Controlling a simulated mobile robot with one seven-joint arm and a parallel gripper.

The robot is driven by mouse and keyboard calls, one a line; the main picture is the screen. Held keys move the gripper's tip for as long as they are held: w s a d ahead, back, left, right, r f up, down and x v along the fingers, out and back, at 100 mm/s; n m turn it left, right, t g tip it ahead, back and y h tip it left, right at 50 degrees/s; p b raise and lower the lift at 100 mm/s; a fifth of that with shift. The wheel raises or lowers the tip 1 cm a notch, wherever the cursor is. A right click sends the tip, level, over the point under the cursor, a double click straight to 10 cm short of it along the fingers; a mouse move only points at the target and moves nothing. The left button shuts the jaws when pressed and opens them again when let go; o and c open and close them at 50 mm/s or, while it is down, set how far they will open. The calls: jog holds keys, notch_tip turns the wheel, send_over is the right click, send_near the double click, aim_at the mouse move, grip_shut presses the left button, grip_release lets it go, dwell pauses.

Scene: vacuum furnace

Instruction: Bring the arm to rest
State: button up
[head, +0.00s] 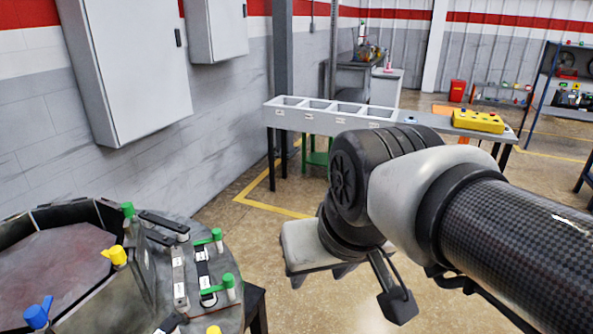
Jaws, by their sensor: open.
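My arm reaches in from the right edge, with a dark woven-textured link and a pale grey and black wrist. My gripper (322,273) hangs at its end near the picture's middle, pointing down over bare floor. Its pale body hides most of the dark fingers; only short tips show below. It is open, and I see nothing held. It is right of the grey furnace vessel (140,285) and apart from it in the picture.
The vessel's rim carries green, yellow and blue handles and clamps. A bench with white bins (330,122) and a yellow button box (478,121) stands behind my arm. White wall cabinets (130,60) hang at left. Open floor (270,225) lies between vessel and bench.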

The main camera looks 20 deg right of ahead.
jog(key=shift+s+d+f, duration=0.15)
jog(key=shift+s+d, duration=0.2)
notch_tip(320, 180, up, 9)
jog(key=p, duration=0.9)
